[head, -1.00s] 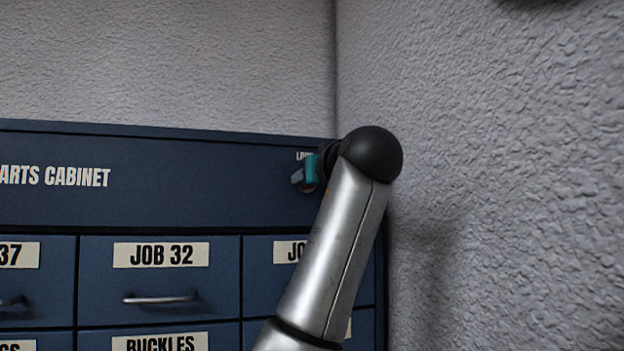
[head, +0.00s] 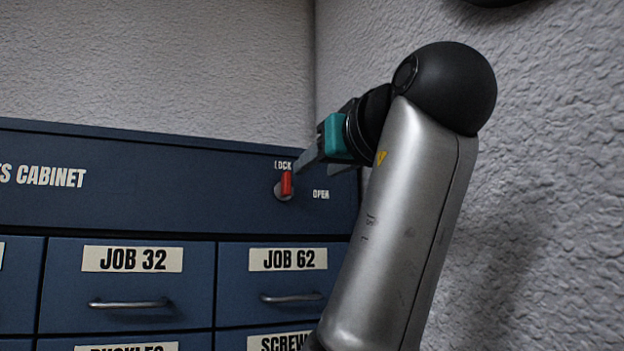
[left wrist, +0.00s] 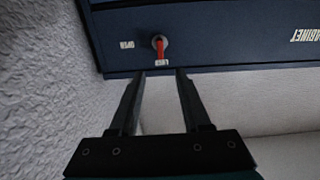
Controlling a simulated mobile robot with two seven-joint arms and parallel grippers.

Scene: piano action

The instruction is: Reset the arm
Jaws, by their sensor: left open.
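The blue parts cabinet (head: 200,195) has a red lock lever (head: 286,184) near its top right. The lever stands upright, pointing at the LOCK label; the OPEN label is to its right. My left gripper (head: 312,162) is up and to the right of the lever, its fingers pointing toward the cabinet. In the left wrist view, which is upside down, the lever (left wrist: 160,48) shows beyond the two spread fingertips (left wrist: 160,74). The gripper is open with nothing between its fingers, and appears apart from the lever. My right gripper is not in view.
Below the lock are closed drawers with metal handles, labelled JOB 32 (head: 130,278) and JOB 62 (head: 288,279). A rough grey wall (head: 550,150) stands close on the right, behind my arm. A dark object (head: 495,2) is cut off at the top edge.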

